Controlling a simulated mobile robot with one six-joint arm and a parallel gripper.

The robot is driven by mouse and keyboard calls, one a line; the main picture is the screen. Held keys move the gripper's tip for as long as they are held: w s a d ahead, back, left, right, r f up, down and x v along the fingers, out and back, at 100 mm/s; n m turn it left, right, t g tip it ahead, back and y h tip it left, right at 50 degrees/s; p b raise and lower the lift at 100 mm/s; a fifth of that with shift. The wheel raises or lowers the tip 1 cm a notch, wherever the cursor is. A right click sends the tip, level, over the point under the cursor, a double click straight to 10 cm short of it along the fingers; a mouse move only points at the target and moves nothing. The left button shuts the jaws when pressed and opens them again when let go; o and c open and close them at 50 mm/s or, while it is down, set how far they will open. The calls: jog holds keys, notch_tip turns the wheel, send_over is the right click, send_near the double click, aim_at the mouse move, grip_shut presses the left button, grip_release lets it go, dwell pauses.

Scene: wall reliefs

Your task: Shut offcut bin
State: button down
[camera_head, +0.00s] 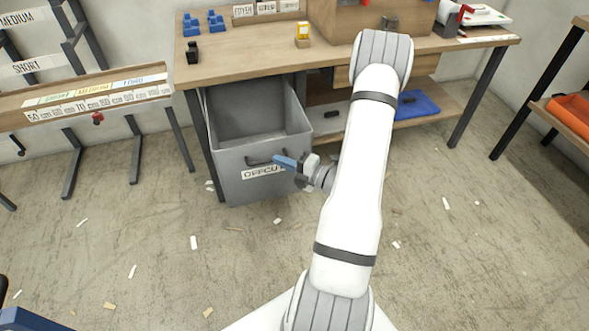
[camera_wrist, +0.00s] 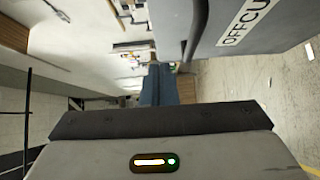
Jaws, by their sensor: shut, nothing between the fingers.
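The offcut bin (camera_head: 232,185) is a grey box under the left end of the workbench. It stands open, its front out past the bench edge and its inside showing empty. A dark bar handle (camera_head: 262,160) and a white "OFFCUT" label (camera_head: 262,172) are on its front. My gripper (camera_head: 279,160) is shut and empty, its blue fingers in front of the bin's front beside the handle and covering the label's end. In the wrist view the shut fingers (camera_wrist: 159,72) point past the bin front (camera_wrist: 235,38), seen at upper right. I cannot tell whether they touch it.
The workbench (camera_head: 250,60) holds blue blocks, a yellow item and a wooden box. A lower shelf with a blue tray (camera_head: 418,104) is right of the bin. A rack (camera_head: 85,97) stands at left, another bench with an orange tray (camera_head: 573,112) at right. Scraps litter the open floor.

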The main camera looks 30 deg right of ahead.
aim_at(260, 145)
jog(key=w, duration=0.3)
jog(key=w+b, duration=0.1)
jog(key=w, duration=0.1)
jog(key=shift+w+a, duration=0.15)
jog(key=shift+a, duration=0.1)
jog(key=shift+w+d, duration=0.1)
jog(key=shift+w, duration=0.4)
